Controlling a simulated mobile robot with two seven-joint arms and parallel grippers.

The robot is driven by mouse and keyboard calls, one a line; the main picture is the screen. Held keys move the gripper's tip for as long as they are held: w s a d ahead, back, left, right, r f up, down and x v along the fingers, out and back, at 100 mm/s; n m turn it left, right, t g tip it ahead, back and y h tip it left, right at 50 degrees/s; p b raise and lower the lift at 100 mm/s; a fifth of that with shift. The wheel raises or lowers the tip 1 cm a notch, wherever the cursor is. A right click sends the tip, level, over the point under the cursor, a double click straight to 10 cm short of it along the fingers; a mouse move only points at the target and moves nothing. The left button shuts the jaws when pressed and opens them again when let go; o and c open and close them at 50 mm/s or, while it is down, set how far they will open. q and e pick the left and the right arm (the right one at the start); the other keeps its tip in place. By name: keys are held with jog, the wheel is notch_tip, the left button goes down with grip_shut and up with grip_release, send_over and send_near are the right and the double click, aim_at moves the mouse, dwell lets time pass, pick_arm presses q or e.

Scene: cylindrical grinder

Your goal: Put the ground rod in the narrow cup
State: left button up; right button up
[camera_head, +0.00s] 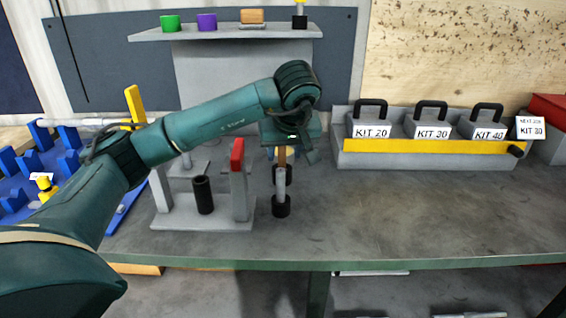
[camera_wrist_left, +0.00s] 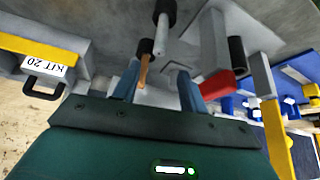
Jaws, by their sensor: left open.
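A grey rod (camera_head: 281,183) stands upright in a short black cup (camera_head: 281,207) on the bench; the rod (camera_wrist_left: 161,32) and its cup show at the top of the left wrist view. Just behind it, a brown rod (camera_wrist_left: 145,68) stands in another black cup (camera_wrist_left: 146,46). I cannot tell which rod is the ground one. A taller, narrow black cup (camera_head: 204,195) stands empty-looking on the grey fixture to the left. My left gripper (camera_wrist_left: 159,70) is open above the rods, with the brown rod's upper end near one finger. My right gripper is out of view.
The grey fixture (camera_head: 160,218) has a red-topped post (camera_head: 237,160) close left of the gripper. Kit boxes stand in a grey rack (camera_head: 440,158) at right. A shelf (camera_head: 225,34) with coloured pieces is behind. The bench front right is clear.

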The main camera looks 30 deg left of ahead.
pick_arm(q)
jog(key=s+d+f+g+h, duration=0.2)
jog(key=s+d+f+h, duration=0.25)
jog(key=d, duration=0.55)
jog(key=s+d+f+g+h, duration=0.1)
jog(key=s+d+f+h, duration=0.3)
jog(key=d, duration=0.5)
jog(key=s+d+r+n+g+h, duration=0.1)
jog(key=s+d+r+n+h, duration=0.1)
jog(key=s+d+n+h, duration=0.35)
jog(key=s+d+r+n+h, duration=0.2)
jog(key=s+d+n+h, duration=0.1)
jog(key=d+n+h, duration=0.55)
jog(key=w+a+f+n+t+y, duration=0.3)
jog(key=n+t, duration=0.5)
jog(key=n, duration=0.8)
jog(key=w+a+f+n+t+y, duration=0.1)
jog(key=a+f+n+t+y, duration=0.65)
jog(key=n, duration=0.95)
jog(key=s+a+f+n+g+y, duration=0.3)
jog(key=s+f+n, duration=0.6)
jog(key=f+n, duration=0.4)
jog(key=shift+s+a+n+g+y, duration=0.15)
jog(key=shift+s+n+g+y, duration=0.2)
jog(key=shift+g, duration=0.4)
